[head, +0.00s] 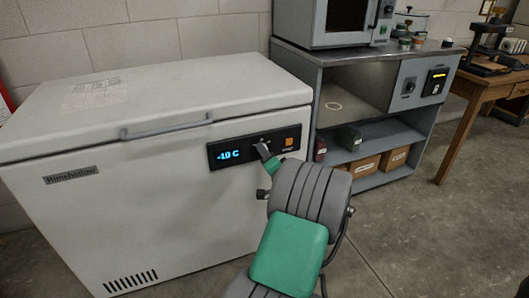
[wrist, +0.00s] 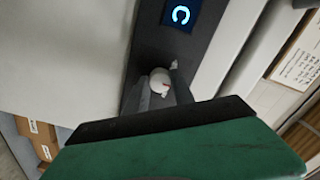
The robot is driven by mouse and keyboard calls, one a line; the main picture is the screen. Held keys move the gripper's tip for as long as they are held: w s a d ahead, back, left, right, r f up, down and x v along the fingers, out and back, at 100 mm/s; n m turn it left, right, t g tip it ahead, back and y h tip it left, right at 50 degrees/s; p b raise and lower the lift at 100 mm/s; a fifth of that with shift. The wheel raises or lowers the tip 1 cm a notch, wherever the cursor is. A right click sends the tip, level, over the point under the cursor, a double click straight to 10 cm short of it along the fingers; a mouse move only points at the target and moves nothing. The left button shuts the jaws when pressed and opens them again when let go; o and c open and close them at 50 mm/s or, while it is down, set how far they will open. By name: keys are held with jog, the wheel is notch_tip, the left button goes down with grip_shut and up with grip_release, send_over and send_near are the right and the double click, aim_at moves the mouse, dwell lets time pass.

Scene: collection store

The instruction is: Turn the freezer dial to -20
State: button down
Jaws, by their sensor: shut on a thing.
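A white chest freezer (head: 150,190) stands at the left in the head view. Its black control panel (head: 218,158) is on the front, near the right end. The blue display (head: 229,155) seems to read -10 C; the digits are small. An orange button (head: 289,141) is right of the dial. My gripper (head: 263,148) is at the panel and hides most of the dial in the head view. Only part of the display (wrist: 181,14) shows there.
Right of the freezer is a grey metal bench (head: 335,60) with an oven-like cabinet (head: 330,20) on top and boxes (head: 365,166) on its lower shelf. A wooden table (head: 480,83) stands further right. The floor (head: 430,230) at front right is clear.

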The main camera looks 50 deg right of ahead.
jog(key=shift+f, duration=0.1)
jog(key=c, duration=1.1)
grip_release()
jog(key=shift+o, duration=0.2)
jog(key=shift+s, duration=0.1)
jog(key=p+v, duration=0.1)
jog(key=v, duration=0.6)
jog(key=shift+s+a, duration=0.2)
jog(key=shift+s, duration=0.05)
